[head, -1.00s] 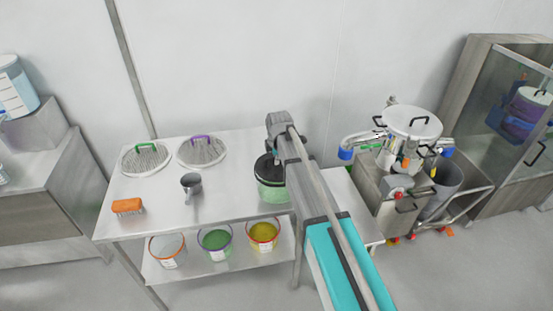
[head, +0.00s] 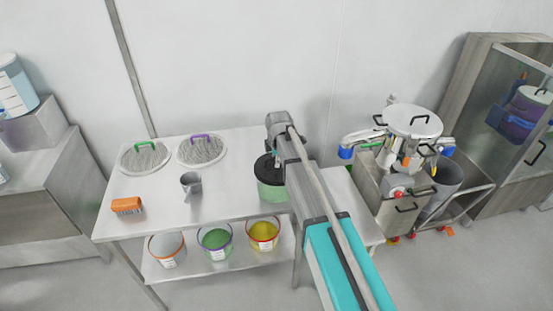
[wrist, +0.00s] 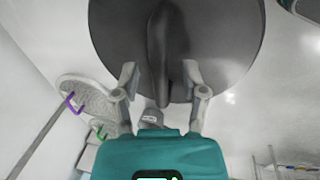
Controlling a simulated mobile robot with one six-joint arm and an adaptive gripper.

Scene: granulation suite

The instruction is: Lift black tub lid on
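The black tub lid (wrist: 225,45) fills the top of the wrist view, with its raised dark handle (wrist: 160,60) running down the middle. My gripper (wrist: 160,75) is open, with one finger on each side of the handle and a gap visible on both sides. In the head view the lid (head: 263,172) is at the top of a tub with a green body (head: 271,193), at the right part of the table. My arm hides the right side of both. I cannot tell from here whether the lid sits fully on the rim.
The steel table (head: 225,185) also bears two round mesh sieves (head: 145,157) (head: 201,151), a grey scoop (head: 191,184) and an orange brush (head: 127,206). Several open tubs (head: 215,241) stand on the lower shelf. A steel machine (head: 405,180) stands to the right.

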